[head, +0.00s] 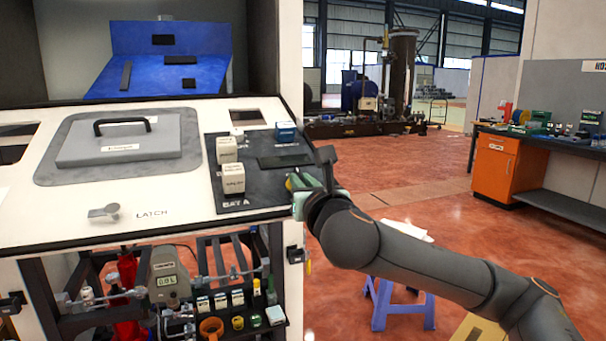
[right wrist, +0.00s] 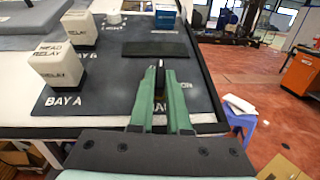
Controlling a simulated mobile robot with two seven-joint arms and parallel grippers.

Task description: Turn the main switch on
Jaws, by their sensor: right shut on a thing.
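My right gripper (head: 298,183) is at the right front corner of the dark bay panel (head: 243,206), on the sloped white console. In the right wrist view its two green fingers (right wrist: 160,72) are closed around a narrow dark piece with a little yellow below it. This appears to be the main switch (right wrist: 160,85); the fingers hide most of it, so its on or off position cannot be told. Panel lettering beside the fingers is partly covered. My left gripper is not in view.
White relay blocks (head: 233,178) and a blue block (head: 286,131) stand on the panel near a flat black plate (head: 285,161). A latch handle (head: 103,212) and a lidded hatch (head: 125,148) are at left. A blue stool (head: 402,297) stands below my right arm.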

